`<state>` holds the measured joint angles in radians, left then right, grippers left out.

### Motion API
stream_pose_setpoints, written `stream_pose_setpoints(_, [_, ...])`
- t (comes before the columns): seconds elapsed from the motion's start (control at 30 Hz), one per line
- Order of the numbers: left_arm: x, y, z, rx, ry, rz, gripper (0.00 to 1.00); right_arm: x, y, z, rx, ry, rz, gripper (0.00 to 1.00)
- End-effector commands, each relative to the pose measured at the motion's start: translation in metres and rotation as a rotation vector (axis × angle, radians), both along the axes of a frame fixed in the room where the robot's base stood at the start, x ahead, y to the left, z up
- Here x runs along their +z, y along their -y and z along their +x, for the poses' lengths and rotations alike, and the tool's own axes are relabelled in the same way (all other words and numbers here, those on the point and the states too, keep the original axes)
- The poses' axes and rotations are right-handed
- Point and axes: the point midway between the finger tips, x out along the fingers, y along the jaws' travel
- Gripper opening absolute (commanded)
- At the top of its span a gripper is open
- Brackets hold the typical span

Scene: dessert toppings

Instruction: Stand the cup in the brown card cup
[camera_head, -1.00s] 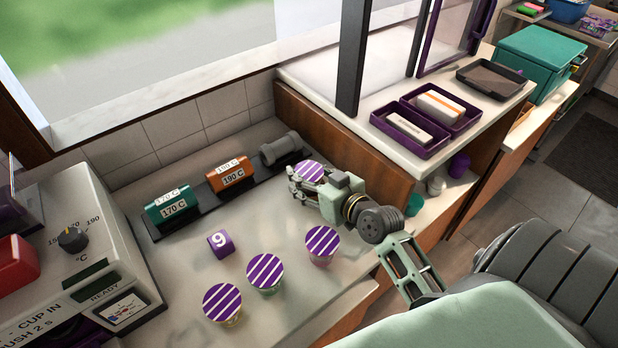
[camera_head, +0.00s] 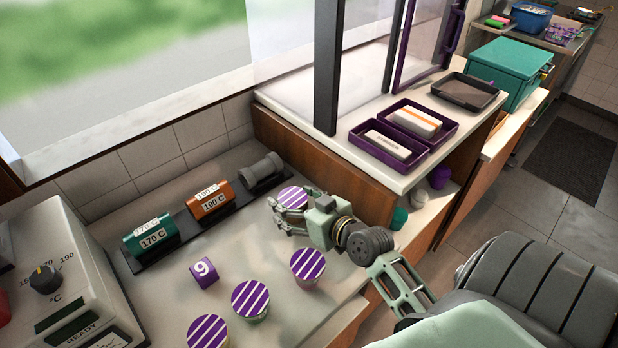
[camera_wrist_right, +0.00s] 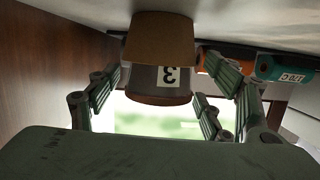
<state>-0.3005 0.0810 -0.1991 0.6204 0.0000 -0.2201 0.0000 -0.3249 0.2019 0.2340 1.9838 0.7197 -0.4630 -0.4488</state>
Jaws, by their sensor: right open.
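A cup with a purple-and-white striped lid (camera_head: 293,197) stands upright at the back of the counter, by the wooden side panel. In the right wrist view, which shows the scene upside down, this cup (camera_wrist_right: 145,78) bears a label "3". Its lower part is inside the brown card cup (camera_wrist_right: 158,40), whose base is on the counter. My right gripper (camera_head: 284,217) is open, with its fingers on either side of the cup. In the wrist view a gap shows between cup and fingers. The card cup is hidden in the head view. My left gripper is not in view.
Other striped-lid cups (camera_head: 307,264) stand along the counter's front, near a purple block marked 9 (camera_head: 204,273). A rack holds a teal 170 C roll (camera_head: 150,236), an orange 190 C roll (camera_head: 210,201) and a grey one (camera_head: 262,171). The wooden panel (camera_head: 325,170) rises close behind the cup.

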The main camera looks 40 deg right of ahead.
Motion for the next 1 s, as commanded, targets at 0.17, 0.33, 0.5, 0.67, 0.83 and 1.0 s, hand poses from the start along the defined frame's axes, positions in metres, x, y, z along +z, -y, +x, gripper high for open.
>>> stream_pose_setpoints(0.17, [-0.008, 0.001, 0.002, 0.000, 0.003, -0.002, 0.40, 0.006, 0.003, -0.035, 0.001, -0.004, -0.003, 0.73])
stream_pose_setpoints(0.33, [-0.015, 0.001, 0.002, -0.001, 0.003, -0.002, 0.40, 0.017, 0.005, -0.069, 0.001, -0.004, -0.001, 0.73])
stream_pose_setpoints(0.5, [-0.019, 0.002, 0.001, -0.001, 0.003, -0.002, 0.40, 0.025, 0.007, -0.092, 0.000, -0.003, 0.000, 0.73])
stream_pose_setpoints(0.67, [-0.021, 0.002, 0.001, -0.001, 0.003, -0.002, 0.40, 0.030, 0.008, -0.103, 0.001, -0.001, 0.000, 0.73])
stream_pose_setpoints(0.83, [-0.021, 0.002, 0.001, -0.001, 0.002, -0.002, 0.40, 0.032, 0.008, -0.105, 0.001, 0.001, 0.000, 0.73])
stream_pose_setpoints(1.0, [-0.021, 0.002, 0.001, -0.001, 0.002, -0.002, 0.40, 0.032, 0.008, -0.105, 0.001, 0.001, 0.001, 0.73])
